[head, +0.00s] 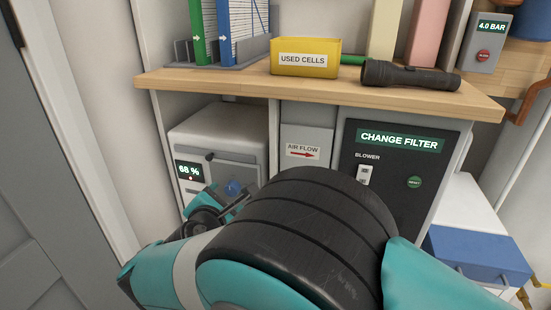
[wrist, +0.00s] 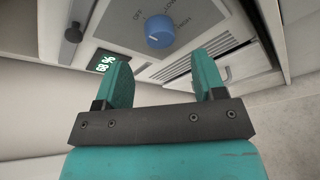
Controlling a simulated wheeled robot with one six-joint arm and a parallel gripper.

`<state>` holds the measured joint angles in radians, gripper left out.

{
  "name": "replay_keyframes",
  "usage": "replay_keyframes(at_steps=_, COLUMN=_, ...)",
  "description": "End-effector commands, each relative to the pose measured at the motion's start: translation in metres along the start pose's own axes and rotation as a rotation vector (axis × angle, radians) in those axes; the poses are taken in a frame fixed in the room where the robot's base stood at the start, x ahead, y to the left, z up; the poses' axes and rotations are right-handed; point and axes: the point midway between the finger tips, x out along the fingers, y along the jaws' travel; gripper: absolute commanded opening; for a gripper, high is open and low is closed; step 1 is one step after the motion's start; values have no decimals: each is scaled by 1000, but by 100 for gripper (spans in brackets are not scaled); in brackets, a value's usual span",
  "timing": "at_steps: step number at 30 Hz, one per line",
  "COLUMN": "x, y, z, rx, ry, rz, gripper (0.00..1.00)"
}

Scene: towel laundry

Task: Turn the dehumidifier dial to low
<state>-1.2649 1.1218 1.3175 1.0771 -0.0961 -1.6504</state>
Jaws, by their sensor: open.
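The dehumidifier (head: 212,135) is a pale grey box under the wooden shelf at the left in the head view, its display reading 68 %. Its blue round dial (wrist: 159,31) shows at the top of the wrist view, with OFF, LOW and HIGH printed around it; it also shows in the head view (head: 232,188), partly hidden behind my gripper. I cannot tell for certain which label the dial's mark faces. My gripper (wrist: 163,64) is open and empty, with its teal fingers spread short of the dial, which appears between and beyond the tips.
A dark handle or knob (wrist: 73,32) sticks out of the dehumidifier, near the display (wrist: 102,62). The blower panel (head: 400,160) stands to the right, past an AIR FLOW sign (head: 303,151). The shelf (head: 235,80) overhangs the dehumidifier. A grey door (head: 40,190) is at the left.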

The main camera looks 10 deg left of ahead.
Motion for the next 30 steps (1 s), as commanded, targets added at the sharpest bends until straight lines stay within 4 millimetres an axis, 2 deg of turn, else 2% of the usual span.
replay_keyframes(at_steps=1, x=12, y=-2, z=-2, rx=4, ry=-1, rz=-2, gripper=64)
replay_keyframes(at_steps=3, x=25, y=-2, z=-1, rx=4, ry=-2, rz=-1, gripper=64)
replay_keyframes(at_steps=9, x=48, y=-1, z=-1, rx=3, ry=0, rz=-1, gripper=64)
replay_keyframes(at_steps=20, x=54, y=0, z=0, rx=1, ry=2, rz=0, gripper=64)
replay_keyframes(at_steps=21, x=54, y=0, z=0, rx=1, ry=1, rz=-1, gripper=61)
replay_keyframes(at_steps=22, x=54, y=0, z=0, rx=1, ry=1, rz=-1, gripper=55)
replay_keyframes(at_steps=27, x=54, y=0, z=0, rx=1, ry=1, rz=-1, gripper=15)
replay_keyframes(at_steps=30, x=54, y=0, z=0, rx=1, ry=1, rz=-1, gripper=15)
